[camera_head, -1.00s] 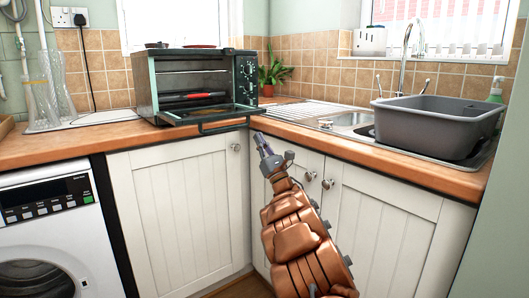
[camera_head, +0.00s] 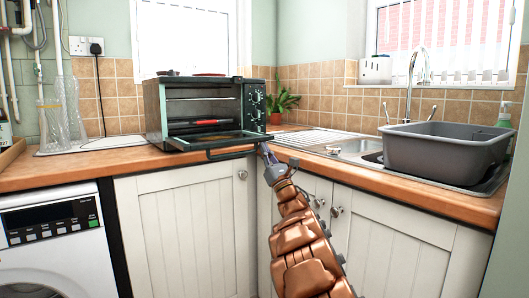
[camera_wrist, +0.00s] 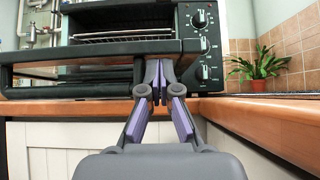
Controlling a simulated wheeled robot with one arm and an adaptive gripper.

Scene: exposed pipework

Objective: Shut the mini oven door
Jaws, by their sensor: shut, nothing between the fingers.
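The mini oven (camera_head: 205,90) stands on the wooden worktop in the corner, with its knobs on the right side. Its door (camera_head: 213,141) is folded down, so the dark inside with a rack and a red item shows. The door handle (camera_head: 232,153) runs along the door's front edge. My gripper (camera_head: 263,148) is shut and empty, just by the right end of the door. In the wrist view the oven door (camera_wrist: 85,50) reaches across the left, and my gripper's purple fingertips (camera_wrist: 158,85) are together at or just below its right end; contact cannot be told.
A grey basin (camera_head: 440,145) sits on the sink at the right. A plant (camera_head: 281,102) stands right of the oven, and glass vases (camera_head: 58,115) stand at the left. The worktop edge (camera_head: 310,170) and white cupboard doors lie beside my arm.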

